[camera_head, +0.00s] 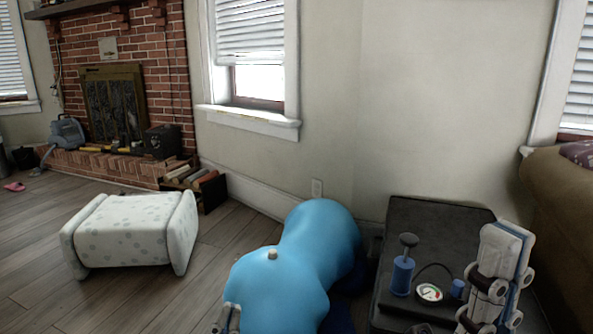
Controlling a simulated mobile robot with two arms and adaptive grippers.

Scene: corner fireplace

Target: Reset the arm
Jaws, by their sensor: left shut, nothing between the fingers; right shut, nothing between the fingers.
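My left gripper (228,316) shows only in part at the bottom edge, in front of a large glossy blue rounded object (305,262); it is shut and I see nothing in it. Whether it touches the blue object I cannot tell. My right gripper (507,242) stands upright at the lower right, with pale panels, blue sides and grey joints. It is shut and empty, in front of a dark flat-topped piece (438,212). The lower parts of both arms are out of the picture.
A blue hand pump (402,272) and a round gauge (429,292) are beside my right gripper. A brown sofa (562,205) stands at the right. A white spotted stool (128,232) stands left on open wooden floor. A brick fireplace (170,80) is at the back left.

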